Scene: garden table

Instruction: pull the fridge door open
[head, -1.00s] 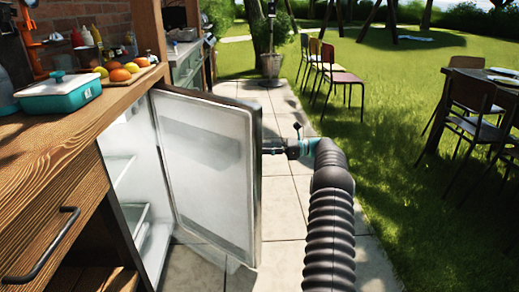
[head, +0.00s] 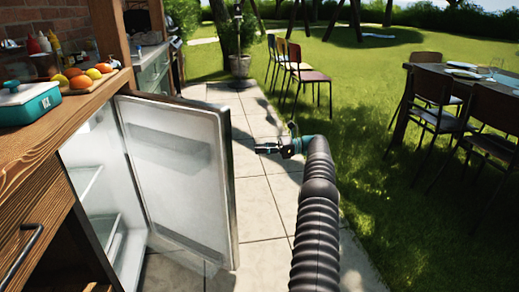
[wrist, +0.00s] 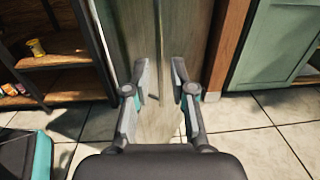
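The fridge door (head: 180,175) stands wide open, its white inner side facing me. The white fridge interior (head: 98,190) with its shelves shows to the left of it. My gripper (head: 258,147) is to the right of the door's free edge, with a gap between them in the head view. In the wrist view my gripper (wrist: 160,72) is open, its two fingers apart with nothing held between them. A tall panel, apparently the door's outer side (wrist: 185,35), with a thin dark vertical bar, lies beyond the fingers. I cannot tell the distance to it.
The wooden counter (head: 35,135) holds a teal box (head: 28,102) and a tray of fruit (head: 85,75). Paving (head: 262,200) is clear right of the door. Several chairs (head: 310,80) stand further off, and a dining table (head: 455,75) stands on the lawn at right.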

